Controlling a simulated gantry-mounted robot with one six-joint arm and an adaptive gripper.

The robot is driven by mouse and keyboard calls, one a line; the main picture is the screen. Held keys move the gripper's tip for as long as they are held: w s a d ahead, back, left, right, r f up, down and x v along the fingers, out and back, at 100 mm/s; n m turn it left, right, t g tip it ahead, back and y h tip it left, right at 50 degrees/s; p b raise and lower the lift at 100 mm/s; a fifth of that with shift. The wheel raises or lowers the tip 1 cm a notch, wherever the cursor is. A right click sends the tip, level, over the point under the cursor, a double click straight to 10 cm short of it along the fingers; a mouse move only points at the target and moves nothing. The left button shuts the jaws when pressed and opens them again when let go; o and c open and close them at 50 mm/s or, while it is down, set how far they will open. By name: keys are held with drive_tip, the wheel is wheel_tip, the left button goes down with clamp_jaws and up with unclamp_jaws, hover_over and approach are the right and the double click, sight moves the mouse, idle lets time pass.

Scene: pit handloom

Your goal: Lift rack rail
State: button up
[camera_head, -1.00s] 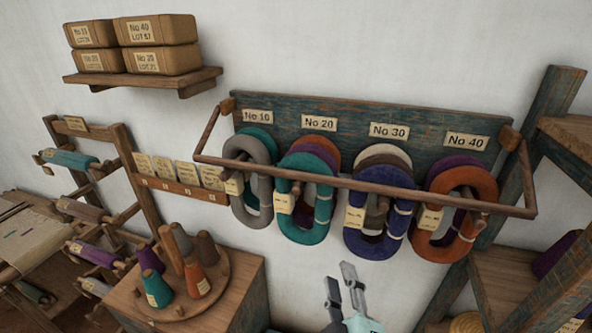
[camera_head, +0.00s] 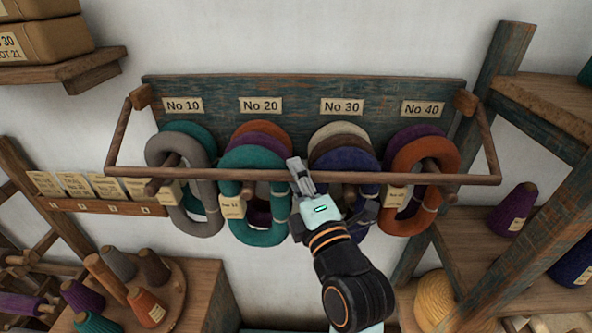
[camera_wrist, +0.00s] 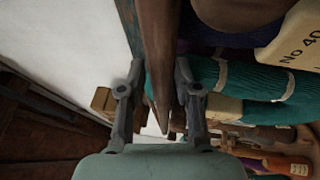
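The rack rail (camera_head: 400,178) is a long brown wooden bar joined by side arms to the two ends of a blue-green board. It crosses in front of the hanging yarn skeins. My gripper (camera_head: 301,177) is at the middle of the rail, between the No 20 and No 30 skeins. In the wrist view the rail (camera_wrist: 158,45) runs between the two fingers of my gripper (camera_wrist: 158,98). The fingers are apart, with gaps visible on both sides of the rail. The far finger is partly hidden in the head view.
Behind the rail hang a grey skein (camera_head: 170,153), a teal skein (camera_head: 243,236), a blue skein (camera_head: 345,158) and an orange skein (camera_head: 425,152), close to my gripper. A wooden shelf stand (camera_head: 470,240) is at right. A cone table (camera_head: 205,290) is lower left.

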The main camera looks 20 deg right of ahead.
drive_tip(key=shift+w, duration=0.15)
clamp_jaws()
drive_tip(key=shift+r, duration=0.2)
